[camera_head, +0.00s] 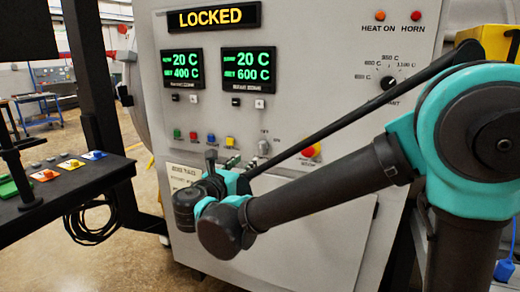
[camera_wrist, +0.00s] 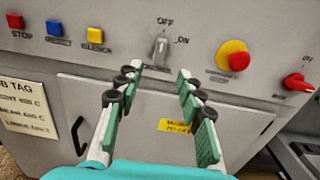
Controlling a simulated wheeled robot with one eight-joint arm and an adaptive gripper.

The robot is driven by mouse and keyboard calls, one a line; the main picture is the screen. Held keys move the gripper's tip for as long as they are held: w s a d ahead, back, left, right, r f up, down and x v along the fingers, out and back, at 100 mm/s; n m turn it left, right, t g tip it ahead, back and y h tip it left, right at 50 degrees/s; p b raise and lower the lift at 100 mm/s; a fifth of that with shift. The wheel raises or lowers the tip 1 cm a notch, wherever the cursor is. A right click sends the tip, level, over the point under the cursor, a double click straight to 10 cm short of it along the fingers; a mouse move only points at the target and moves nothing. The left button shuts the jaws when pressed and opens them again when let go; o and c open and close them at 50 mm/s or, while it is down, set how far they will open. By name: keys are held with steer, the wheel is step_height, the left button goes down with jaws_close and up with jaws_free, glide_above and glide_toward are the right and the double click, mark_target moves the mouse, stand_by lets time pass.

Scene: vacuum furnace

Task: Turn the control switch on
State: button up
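The control switch (camera_wrist: 159,50) is a grey knob on the panel, with OFF printed above it and ON to its upper right. Its handle stands about upright, towards OFF. It also shows in the head view (camera_head: 264,147), right of my gripper (camera_head: 226,163). In the wrist view my gripper (camera_wrist: 158,82) is open and empty, with green-padded fingers spread apart. The switch lies beyond the fingertips, in the gap between them and nearer the left finger. I see no contact, but the exact distance is unclear.
Red, blue and yellow buttons (camera_wrist: 95,36) sit left of the switch. A red emergency button on a yellow base (camera_wrist: 236,59) and a red rotary switch (camera_wrist: 297,82) sit right. The display (camera_head: 213,18) reads LOCKED. A side console (camera_head: 70,178) stands at left.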

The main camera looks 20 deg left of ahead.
mark_target(260, 149)
steer(key=w, duration=0.8)
steer(key=w+d, duration=0.1)
steer(key=w, duration=0.3)
steer(key=shift+w, duration=0.4)
jaws_close()
